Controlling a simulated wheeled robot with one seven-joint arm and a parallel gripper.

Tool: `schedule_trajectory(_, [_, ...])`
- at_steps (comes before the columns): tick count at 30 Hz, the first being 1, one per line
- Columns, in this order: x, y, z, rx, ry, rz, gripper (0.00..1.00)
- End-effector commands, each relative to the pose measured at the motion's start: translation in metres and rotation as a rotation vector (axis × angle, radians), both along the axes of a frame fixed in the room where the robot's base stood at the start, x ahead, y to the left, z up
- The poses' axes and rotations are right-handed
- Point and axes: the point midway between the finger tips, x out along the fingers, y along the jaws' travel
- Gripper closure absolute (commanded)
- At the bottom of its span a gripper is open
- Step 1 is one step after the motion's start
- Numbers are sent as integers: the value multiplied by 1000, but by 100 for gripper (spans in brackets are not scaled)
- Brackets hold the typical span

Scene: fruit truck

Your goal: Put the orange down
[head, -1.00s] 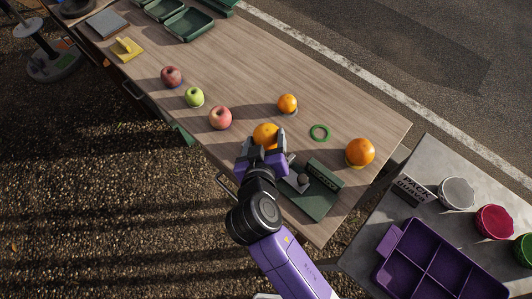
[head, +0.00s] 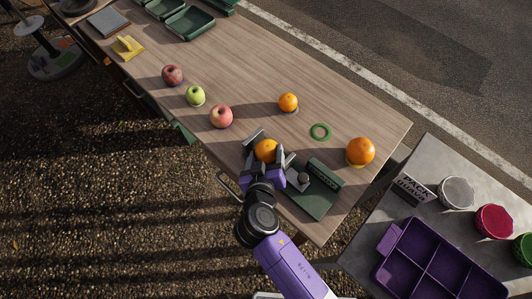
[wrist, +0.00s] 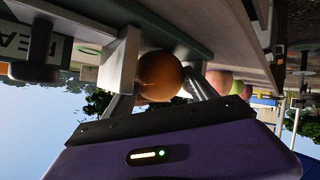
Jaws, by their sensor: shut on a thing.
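My gripper (head: 266,153) is shut on an orange (head: 265,149), with a grey finger on either side of it. In the wrist view the orange (wrist: 160,75) sits between the two fingers. The gripper is at the front edge of the wooden table (head: 330,98), just left of the green scale (head: 325,198). I cannot tell how high the orange is above the tabletop. A small orange (head: 288,102) and a large orange (head: 360,151) rest farther back on the table. An empty green ring (head: 313,134) lies between them.
Two reddish apples (head: 221,117) (head: 172,76) and a green apple (head: 195,96) stand in a row to the left. Green trays (head: 190,24) are at the far left. A grey side table at right holds a purple divided tray (head: 388,240) and several round tubs (head: 457,192).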

Motion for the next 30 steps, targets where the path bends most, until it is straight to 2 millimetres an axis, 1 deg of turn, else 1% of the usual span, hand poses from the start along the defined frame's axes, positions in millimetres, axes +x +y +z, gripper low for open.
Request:
schedule_trajectory(2, [0, 0, -3, 1, -1, 0, 84])
schedule_trajectory(3, [0, 0, -3, 0, 0, 0, 30])
schedule_trajectory(4, [0, 0, -2, 0, 0, 0, 25])
schedule_trajectory(12, [0, 0, -2, 0, 0, 0, 25])
schedule_trajectory(16, [0, 0, 3, 0, 0, 0, 25])
schedule_trajectory(17, [-3, 0, 2, -1, 0, 0, 25])
schedule_trajectory(20, [-16, 1, 8, 1, -1, 1, 25])
schedule_trajectory(30, [-77, 1, 39, 1, -1, 1, 25])
